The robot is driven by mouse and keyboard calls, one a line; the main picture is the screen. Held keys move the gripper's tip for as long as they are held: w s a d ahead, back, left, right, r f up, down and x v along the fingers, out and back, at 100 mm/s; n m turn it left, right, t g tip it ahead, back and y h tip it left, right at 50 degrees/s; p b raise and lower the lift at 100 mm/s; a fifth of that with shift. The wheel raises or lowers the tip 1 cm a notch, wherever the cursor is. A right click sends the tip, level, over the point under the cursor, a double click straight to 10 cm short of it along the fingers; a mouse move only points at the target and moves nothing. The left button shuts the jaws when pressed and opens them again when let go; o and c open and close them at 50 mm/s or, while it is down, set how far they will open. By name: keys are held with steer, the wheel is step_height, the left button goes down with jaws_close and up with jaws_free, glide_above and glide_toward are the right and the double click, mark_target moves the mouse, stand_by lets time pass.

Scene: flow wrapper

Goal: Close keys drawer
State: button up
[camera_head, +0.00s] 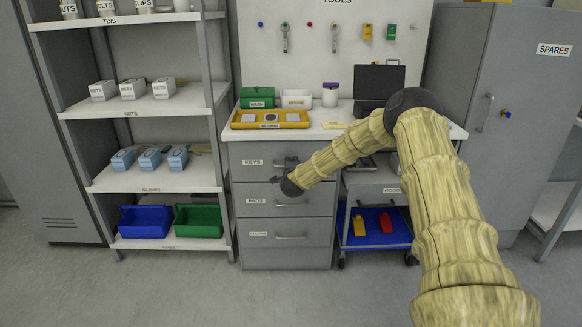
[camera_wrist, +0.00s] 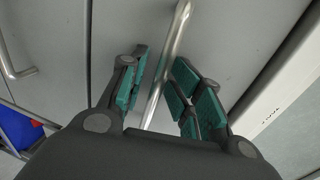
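The keys drawer (camera_head: 243,172) is the top drawer of a grey unit under the worktop, labelled KEYS. Its front looks about in line with the drawers below; I cannot tell whether a small gap remains. My gripper (camera_head: 287,168) is at this drawer's front, partly hiding its handle. In the wrist view, the metal bar handle (camera_wrist: 178,30) runs between the two teal-padded fingers of my gripper (camera_wrist: 162,65). The fingers are apart, with space visible beside the bar, so the gripper is open around the handle and not clamped on it.
Below are the PADS drawer (camera_head: 255,212) and a bottom drawer (camera_head: 255,248). A worktop (camera_head: 325,131) with a yellow tray (camera_head: 270,126) lies above. A shelf rack (camera_head: 110,180) stands left, a low cart (camera_head: 375,243) right. The floor in front is clear.

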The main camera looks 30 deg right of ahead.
steer(key=v, duration=1.2)
steer(key=shift+f, duration=0.15)
stand_by(0.3)
